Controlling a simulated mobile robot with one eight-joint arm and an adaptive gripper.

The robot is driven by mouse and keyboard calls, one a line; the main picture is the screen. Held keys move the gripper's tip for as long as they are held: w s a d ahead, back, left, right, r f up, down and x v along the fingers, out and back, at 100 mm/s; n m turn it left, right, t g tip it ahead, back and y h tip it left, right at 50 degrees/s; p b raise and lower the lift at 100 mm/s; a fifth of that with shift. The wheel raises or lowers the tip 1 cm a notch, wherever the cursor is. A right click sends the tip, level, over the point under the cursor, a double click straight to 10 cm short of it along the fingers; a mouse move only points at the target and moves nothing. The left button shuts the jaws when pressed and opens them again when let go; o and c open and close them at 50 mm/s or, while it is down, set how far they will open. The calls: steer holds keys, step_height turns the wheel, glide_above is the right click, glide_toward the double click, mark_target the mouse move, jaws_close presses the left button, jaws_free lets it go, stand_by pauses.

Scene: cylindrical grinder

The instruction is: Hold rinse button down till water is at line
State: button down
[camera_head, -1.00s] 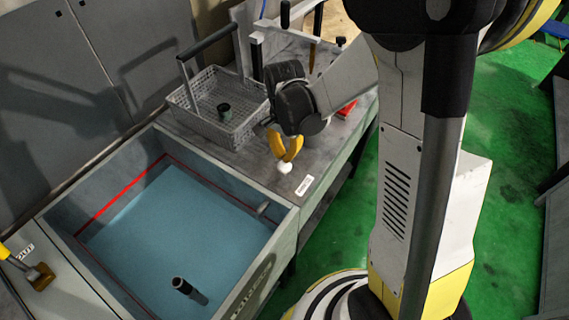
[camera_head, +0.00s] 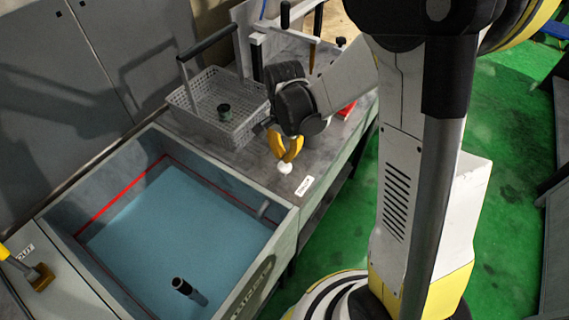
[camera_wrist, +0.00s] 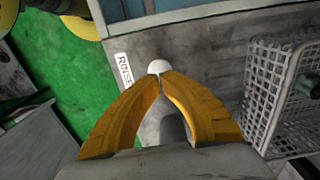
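The white rinse button (camera_head: 285,168) sits on the grey bench top beside the tank, next to a small label (camera_head: 304,186) that reads RINSE in the wrist view (camera_wrist: 124,70). My gripper (camera_head: 287,158) points down at the button with its yellow fingers. In the wrist view my gripper (camera_wrist: 160,75) has its fingertips together at the button (camera_wrist: 158,67); they appear to touch it, but how far it is pressed cannot be told. Blue water (camera_head: 180,230) fills much of the tank (camera_head: 285,235). Its surface lies a little below the red line (camera_head: 120,193) on the inner wall.
A grey mesh basket (camera_head: 235,130) with a handle and a dark green round piece (camera_head: 224,112) stands on the bench behind my gripper. A dark upright pipe (camera_head: 182,286) rises from the water. Green floor is at right.

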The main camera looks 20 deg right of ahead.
mark_target(284, 165)
steer(key=shift+f, duration=0.25)
steer(key=shift+f+b, duration=1.9)
steer(key=shift+b, duration=0.05)
steer(key=shift+r, duration=0.1)
stand_by(4.5)
steer(key=shift+r+p, duration=2.45)
steer(key=shift+r, duration=0.95)
